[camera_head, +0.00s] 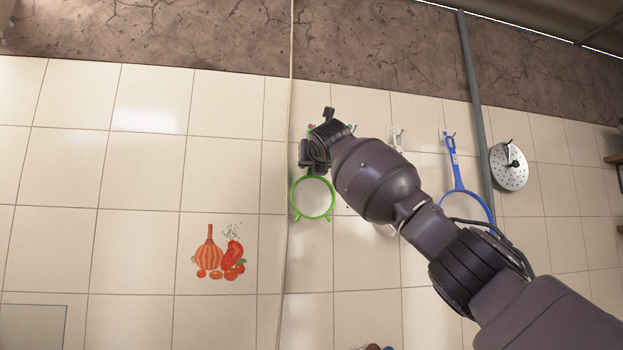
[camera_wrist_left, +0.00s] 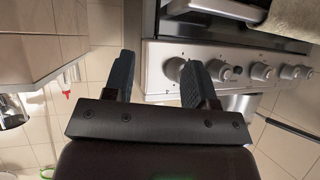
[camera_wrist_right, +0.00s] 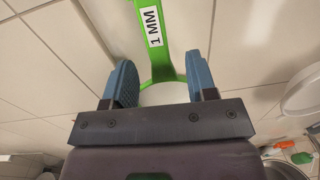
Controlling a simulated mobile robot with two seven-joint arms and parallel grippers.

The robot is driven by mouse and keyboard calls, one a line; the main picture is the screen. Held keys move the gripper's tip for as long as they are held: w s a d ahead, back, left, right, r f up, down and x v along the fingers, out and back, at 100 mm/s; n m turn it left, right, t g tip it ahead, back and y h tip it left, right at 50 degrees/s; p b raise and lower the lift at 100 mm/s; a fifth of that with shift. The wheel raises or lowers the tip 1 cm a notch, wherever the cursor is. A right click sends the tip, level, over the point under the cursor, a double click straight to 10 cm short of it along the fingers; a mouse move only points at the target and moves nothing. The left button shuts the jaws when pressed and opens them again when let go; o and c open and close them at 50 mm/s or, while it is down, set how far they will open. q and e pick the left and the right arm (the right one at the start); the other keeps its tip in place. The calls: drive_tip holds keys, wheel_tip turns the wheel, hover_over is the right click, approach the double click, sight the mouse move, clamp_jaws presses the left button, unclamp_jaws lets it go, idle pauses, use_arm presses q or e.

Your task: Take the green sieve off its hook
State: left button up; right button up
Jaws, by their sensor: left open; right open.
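The green sieve (camera_head: 331,198) hangs on the tiled wall, its round rim showing below my right gripper in the head view. My right gripper (camera_head: 318,128) is in front of the sieve's upper part and hides most of its handle and its hook. In the right wrist view, the green handle (camera_wrist_right: 152,45) with a "1 MM" label runs between the two fingers of my right gripper (camera_wrist_right: 162,82). The fingers are open, with a gap on each side of the handle. My left gripper (camera_wrist_left: 158,75) is open and empty, away from the sieve, facing a stove front.
A blue sieve (camera_head: 456,172) and a perforated metal disc (camera_head: 509,168) hang to the right. A grey vertical pipe (camera_head: 473,85) runs between them. A stove with knobs (camera_wrist_left: 222,70) is before my left gripper. The wall left of the green sieve is clear apart from a vegetable picture (camera_head: 219,255).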

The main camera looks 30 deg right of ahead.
use_arm(q)
drive_tip(key=shift+s+f, duration=0.1)
drive_tip(key=shift+s, duration=0.35)
use_arm(e)
drive_tip(key=shift+x, duration=0.85)
clamp_jaws()
use_arm(q)
drive_tip(key=shift+w, duration=0.1)
use_arm(e)
drive_tip(key=shift+r, duration=0.1)
use_arm(q)
drive_tip(key=f+b, duration=0.1)
drive_tip(key=b, duration=0.1)
drive_tip(key=w+f+b, duration=0.1)
drive_tip(key=f+b, duration=0.1)
drive_tip(key=b, duration=0.1)
drive_tip(key=shift+w+d+f+b, duration=0.15)
drive_tip(key=shift+w+f+b, duration=0.1)
drive_tip(key=shift+f+b, duration=0.1)
use_arm(e)
drive_tip(key=r+v, duration=0.1)
drive_tip(key=v, duration=1.7)
use_arm(q)
drive_tip(key=shift+s+f, duration=0.1)
use_arm(e)
drive_tip(key=shift+a+r, duration=0.1)
drive_tip(key=shift+r, duration=0.05)
